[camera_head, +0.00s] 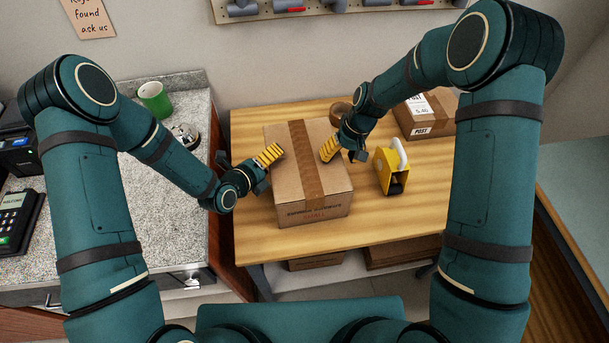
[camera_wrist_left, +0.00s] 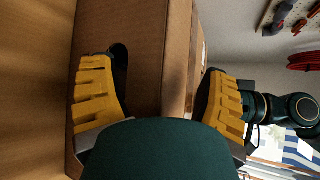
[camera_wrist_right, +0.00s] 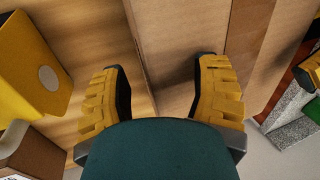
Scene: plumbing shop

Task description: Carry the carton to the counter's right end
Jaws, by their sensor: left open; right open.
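The closed brown carton (camera_head: 283,190) sits on the wooden tabletop (camera_head: 395,225), with a strip of brown tape along its top and print on its front. My left gripper (camera_head: 268,157) is open at the carton's left side. In the left wrist view, the carton's cardboard (camera_wrist_left: 145,60) shows between and beyond its parted fingers, with a dark slot by one finger. My right gripper (camera_head: 337,148) is open at the carton's far right part. In the right wrist view, the carton's wall (camera_wrist_right: 185,40) shows between and beyond its fingers. Contact is unclear for both.
A yellow tape dispenser (camera_head: 391,175) stands right of the carton. A smaller labelled parcel (camera_head: 437,118) and a brown round item (camera_head: 340,110) lie behind. The speckled counter (camera_head: 185,235) at left holds a green mug (camera_head: 154,101), a bell (camera_head: 185,135) and a card terminal (camera_head: 17,217).

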